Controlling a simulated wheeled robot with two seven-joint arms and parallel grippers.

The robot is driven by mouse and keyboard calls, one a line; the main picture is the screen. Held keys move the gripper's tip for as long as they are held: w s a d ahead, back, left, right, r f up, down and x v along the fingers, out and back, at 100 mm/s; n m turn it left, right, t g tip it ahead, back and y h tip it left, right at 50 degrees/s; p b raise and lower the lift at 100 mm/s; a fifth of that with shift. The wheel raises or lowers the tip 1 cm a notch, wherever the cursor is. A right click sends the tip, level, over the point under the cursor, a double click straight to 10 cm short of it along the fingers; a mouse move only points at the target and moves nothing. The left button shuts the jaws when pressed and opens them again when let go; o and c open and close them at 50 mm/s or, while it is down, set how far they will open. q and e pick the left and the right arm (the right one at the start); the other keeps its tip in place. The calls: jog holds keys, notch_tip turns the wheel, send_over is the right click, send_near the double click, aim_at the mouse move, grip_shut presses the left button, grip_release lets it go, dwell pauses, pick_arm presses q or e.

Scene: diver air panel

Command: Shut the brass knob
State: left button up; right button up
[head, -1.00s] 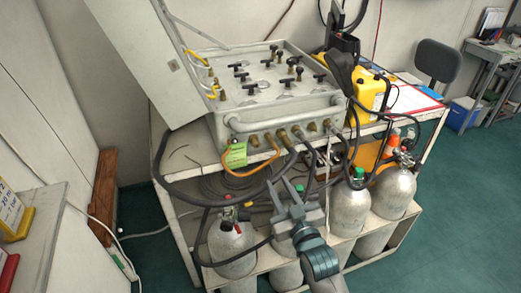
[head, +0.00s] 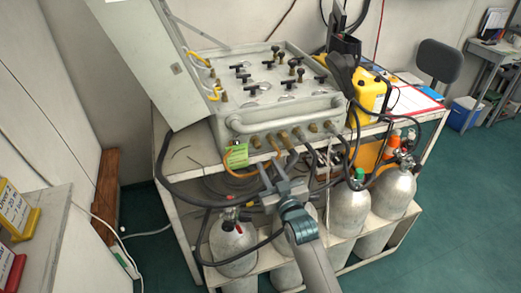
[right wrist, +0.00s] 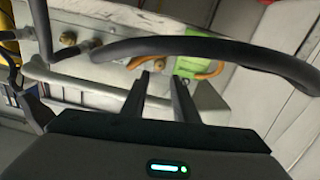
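The grey air panel (head: 262,108) sits on top of the cart with its lid open. Several brass fittings line its front face, one of them a brass knob (head: 284,138) above my right gripper; I cannot tell which one the task means. In the right wrist view a brass fitting (right wrist: 68,38) and the panel front show past the fingers. My right gripper (head: 279,166) is open and empty, below and in front of the fittings, apart from them. Its two fingers (right wrist: 160,88) show in the wrist view. My left gripper is not in view.
A black hose (right wrist: 200,46) crosses in front of the fingers in the wrist view. An orange hose (head: 238,176) and green tag (head: 237,156) hang at the panel's left front. Grey cylinders (head: 233,243) stand below on the cart. A yellow case (head: 369,92) stands right of the panel.

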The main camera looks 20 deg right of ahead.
aim_at(258, 147)
jog(key=w+p, duration=0.1)
jog(key=w, duration=0.6)
jog(key=shift+w, duration=0.3)
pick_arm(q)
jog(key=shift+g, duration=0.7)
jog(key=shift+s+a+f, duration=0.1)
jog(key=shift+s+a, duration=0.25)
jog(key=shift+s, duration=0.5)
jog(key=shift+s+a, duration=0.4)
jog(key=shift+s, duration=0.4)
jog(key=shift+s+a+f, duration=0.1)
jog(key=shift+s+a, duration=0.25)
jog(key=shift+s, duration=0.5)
pick_arm(e)
jog(key=shift+w, duration=0.35)
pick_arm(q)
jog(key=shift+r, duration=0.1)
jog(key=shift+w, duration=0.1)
pick_arm(e)
grip_shut()
